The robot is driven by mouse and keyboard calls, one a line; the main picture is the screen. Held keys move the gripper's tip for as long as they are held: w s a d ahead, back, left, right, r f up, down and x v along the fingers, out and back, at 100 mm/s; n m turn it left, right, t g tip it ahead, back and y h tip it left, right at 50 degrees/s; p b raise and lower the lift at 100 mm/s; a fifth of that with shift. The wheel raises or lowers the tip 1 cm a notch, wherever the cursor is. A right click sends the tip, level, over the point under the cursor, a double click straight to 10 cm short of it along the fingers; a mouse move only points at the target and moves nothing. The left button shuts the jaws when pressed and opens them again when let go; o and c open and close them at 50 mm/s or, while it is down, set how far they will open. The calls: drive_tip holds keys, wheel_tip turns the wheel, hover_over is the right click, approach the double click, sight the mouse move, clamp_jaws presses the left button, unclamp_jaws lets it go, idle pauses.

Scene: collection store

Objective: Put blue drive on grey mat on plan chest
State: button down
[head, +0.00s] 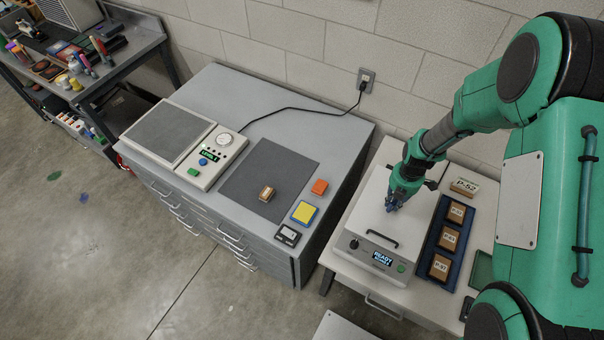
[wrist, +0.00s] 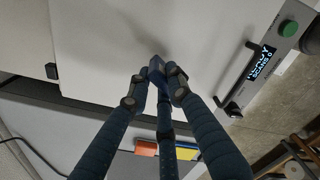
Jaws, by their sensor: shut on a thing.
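The grey mat (head: 240,190) lies on top of the grey plan chest (head: 240,95), with a small brown labelled block (head: 267,193) on it. My gripper (head: 393,202) is over the white lid of the device on the white table, right of the chest. In the wrist view my gripper (wrist: 156,82) is shut on a small blue thing (wrist: 156,63), seemingly the blue drive. The fingers hide much of it and are dark blue too. Whether it touches the lid is hard to tell.
Beside the mat are an orange block (head: 319,187), a blue-edged yellow pad (head: 304,212) and a small black meter (head: 288,235). A scale-like device (head: 212,160) stands left of the mat. The lidded device (head: 364,225) reads READY. A blue tray (head: 425,250) holds labelled blocks.

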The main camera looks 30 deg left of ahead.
drive_tip(key=s+a+n+p, duration=0.1)
drive_tip(key=s+a, duration=0.4)
drive_tip(key=a, duration=0.6)
drive_tip(key=s+a+n+p, duration=0.1)
drive_tip(key=s+a+n, duration=0.2)
drive_tip(key=a, duration=0.8)
drive_tip(key=s+a+n+p, duration=0.1)
drive_tip(key=s+a+n, duration=0.1)
drive_tip(key=s+a, duration=0.4)
drive_tip(key=a, duration=0.5)
drive_tip(key=shift+s+r, duration=0.3)
drive_tip(key=shift+s, duration=0.05)
drive_tip(key=shift+w+a, duration=0.1)
drive_tip(key=w+a, duration=0.3)
drive_tip(key=a, duration=0.1)
drive_tip(key=w+a+f+p, duration=0.1)
drive_tip(key=w+a, duration=0.6)
drive_tip(key=shift+w+a+f, duration=0.2)
drive_tip(key=shift+a+f, duration=0.05)
drive_tip(key=shift+a, duration=0.15)
drive_tip(key=shift+f+p, duration=0.5)
drive_tip(key=shift+f, duration=1.25)
drive_tip(key=shift+f, duration=0.15)
drive_tip(key=c, duration=1.6)
unclamp_jaws()
